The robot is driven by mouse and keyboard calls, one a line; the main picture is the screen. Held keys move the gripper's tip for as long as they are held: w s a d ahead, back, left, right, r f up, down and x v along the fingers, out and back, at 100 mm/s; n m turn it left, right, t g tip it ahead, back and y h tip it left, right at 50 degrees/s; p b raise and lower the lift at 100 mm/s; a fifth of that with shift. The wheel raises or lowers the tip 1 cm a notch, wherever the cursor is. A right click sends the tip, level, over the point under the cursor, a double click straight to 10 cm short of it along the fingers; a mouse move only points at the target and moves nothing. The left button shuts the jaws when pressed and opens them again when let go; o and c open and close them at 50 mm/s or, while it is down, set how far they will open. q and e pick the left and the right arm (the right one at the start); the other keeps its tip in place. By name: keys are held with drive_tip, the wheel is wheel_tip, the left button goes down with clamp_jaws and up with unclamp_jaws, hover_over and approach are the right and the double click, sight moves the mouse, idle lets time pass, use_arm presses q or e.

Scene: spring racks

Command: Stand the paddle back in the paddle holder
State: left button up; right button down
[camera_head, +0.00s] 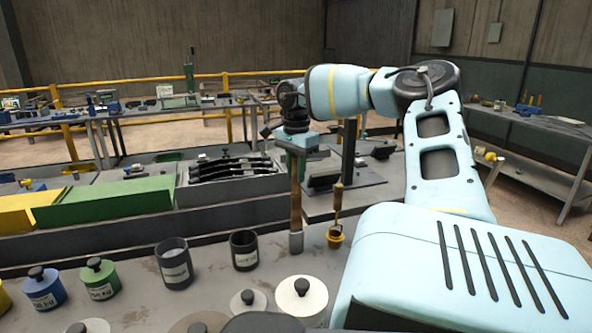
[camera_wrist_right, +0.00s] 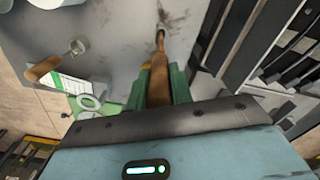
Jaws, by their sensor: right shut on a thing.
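My right gripper (camera_head: 297,150) points down and is shut on the upper part of an upright wooden handle, which I take as the paddle (camera_head: 296,195). In the right wrist view, green fingers (camera_wrist_right: 160,85) grip the brown paddle (camera_wrist_right: 157,62). At its lower end a grey metal cylinder (camera_head: 296,242) shows at the bench; I cannot tell whether this is the paddle's end or a holder around it. No paddle holder is clearly identifiable. My left gripper is not in view.
Two dark open pots (camera_head: 174,265) (camera_head: 243,252) stand left of the paddle. White lidded jars (camera_head: 302,298), a green jar (camera_head: 100,280) and a blue jar (camera_head: 43,290) are nearer. A dark post (camera_head: 348,150) stands behind the gripper.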

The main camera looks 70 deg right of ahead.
sight(296, 191)
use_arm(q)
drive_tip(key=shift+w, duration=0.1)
use_arm(e)
drive_tip(key=shift+f, duration=2.3)
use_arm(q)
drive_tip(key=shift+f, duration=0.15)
use_arm(e)
drive_tip(key=shift+f, duration=1.7)
idle(0.4)
drive_tip(key=c, duration=1.2)
unclamp_jaws()
drive_tip(key=shift+o, duration=0.6)
drive_tip(key=o, duration=0.4)
drive_tip(key=shift+r, duration=1.15)
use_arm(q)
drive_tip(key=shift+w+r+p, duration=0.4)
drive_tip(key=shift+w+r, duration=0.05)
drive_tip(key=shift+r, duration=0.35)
use_arm(e)
drive_tip(key=shift+r, duration=2.3)
